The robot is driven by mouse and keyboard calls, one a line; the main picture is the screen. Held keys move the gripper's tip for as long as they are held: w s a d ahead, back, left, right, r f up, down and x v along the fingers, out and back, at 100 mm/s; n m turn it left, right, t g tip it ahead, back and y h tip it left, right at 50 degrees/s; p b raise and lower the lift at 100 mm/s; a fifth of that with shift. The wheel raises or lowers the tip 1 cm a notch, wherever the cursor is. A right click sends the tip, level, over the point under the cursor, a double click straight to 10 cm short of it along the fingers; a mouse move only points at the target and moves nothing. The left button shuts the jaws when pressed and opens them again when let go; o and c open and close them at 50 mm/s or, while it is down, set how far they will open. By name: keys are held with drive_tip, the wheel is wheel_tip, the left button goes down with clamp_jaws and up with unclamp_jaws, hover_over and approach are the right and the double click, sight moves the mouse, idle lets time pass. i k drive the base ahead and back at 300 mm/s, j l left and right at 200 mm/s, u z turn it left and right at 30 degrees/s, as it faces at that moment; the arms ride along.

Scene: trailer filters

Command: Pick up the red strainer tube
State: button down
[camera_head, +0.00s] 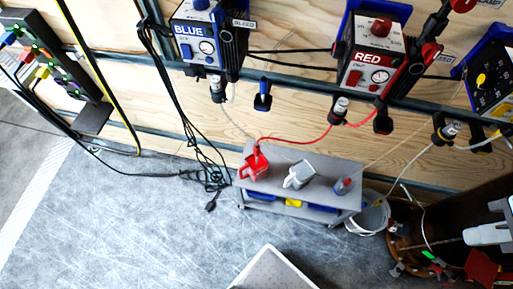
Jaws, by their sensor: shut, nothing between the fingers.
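A thin red tube (300,141) runs from below the pump box marked RED (373,60) on the wall. It dips to the left and ends in a red jug (253,166) on a grey bench. The tube's lower end, with any strainer on it, is hidden in the jug or too small to make out. I cannot make out my gripper in this view. A pale part (488,235) shows at the right edge, and I cannot tell what it is.
The grey bench (322,196) also holds a white jug (299,174) and a small bottle (343,186). A white bucket (368,218) stands beside its right end. A brown drum is at the lower right. Black cables hang at left.

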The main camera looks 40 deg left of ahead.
sight(256, 149)
drive_tip(key=j+u, duration=0.1)
drive_tip(key=u, duration=0.4)
drive_tip(key=i+j+u, duration=0.1)
drive_tip(key=u, duration=0.9)
drive_tip(key=i+j, duration=0.05)
